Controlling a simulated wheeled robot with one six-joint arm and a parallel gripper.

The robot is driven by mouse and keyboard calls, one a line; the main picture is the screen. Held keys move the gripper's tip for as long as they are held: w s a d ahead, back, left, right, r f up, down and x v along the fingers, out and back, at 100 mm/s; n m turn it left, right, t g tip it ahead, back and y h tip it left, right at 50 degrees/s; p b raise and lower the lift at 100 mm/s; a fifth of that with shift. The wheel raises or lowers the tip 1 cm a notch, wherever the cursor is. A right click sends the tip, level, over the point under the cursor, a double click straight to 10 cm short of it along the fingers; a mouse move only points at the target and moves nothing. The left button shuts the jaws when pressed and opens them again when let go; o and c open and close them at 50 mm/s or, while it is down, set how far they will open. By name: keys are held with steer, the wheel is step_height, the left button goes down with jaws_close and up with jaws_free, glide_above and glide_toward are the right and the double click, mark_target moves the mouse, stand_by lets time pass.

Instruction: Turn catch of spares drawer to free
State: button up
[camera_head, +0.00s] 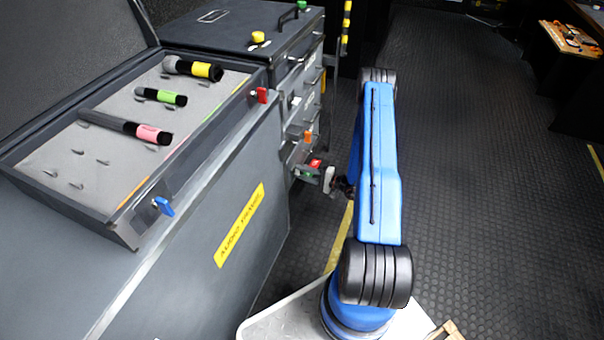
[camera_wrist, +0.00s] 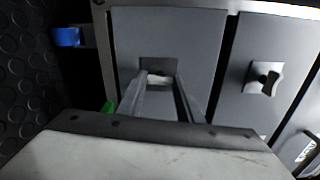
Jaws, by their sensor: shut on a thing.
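The grey drawer cabinet (camera_head: 297,100) stands left of my arm in the head view. My gripper (camera_head: 328,178) is low at its front, near a red piece (camera_head: 315,163). In the wrist view the tips of my gripper (camera_wrist: 160,84) reach a dark square plate (camera_wrist: 158,64) on a grey drawer front (camera_wrist: 165,35). They are shut on a small pale catch (camera_wrist: 159,79) there. The catch is mostly hidden between the fingers, so its turn angle is unclear. A second drawer front (camera_wrist: 255,45) beside it carries a dark catch (camera_wrist: 265,79), standing clear of my gripper.
A case (camera_head: 60,160) with foam and several dark cylinders stands at the left, with a blue latch (camera_head: 163,206) and a red latch (camera_head: 262,95). A blue piece (camera_wrist: 67,37) juts beside the drawers in the wrist view. The ribbed floor (camera_head: 470,190) right of my arm is clear.

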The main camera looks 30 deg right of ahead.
stand_by(0.5)
steer(key=o, duration=1.1)
steer(key=v, duration=1.7)
steer(key=shift+s+d+f, duration=0.1)
steer(key=shift+s+d, duration=0.05)
steer(key=shift+s, duration=0.05)
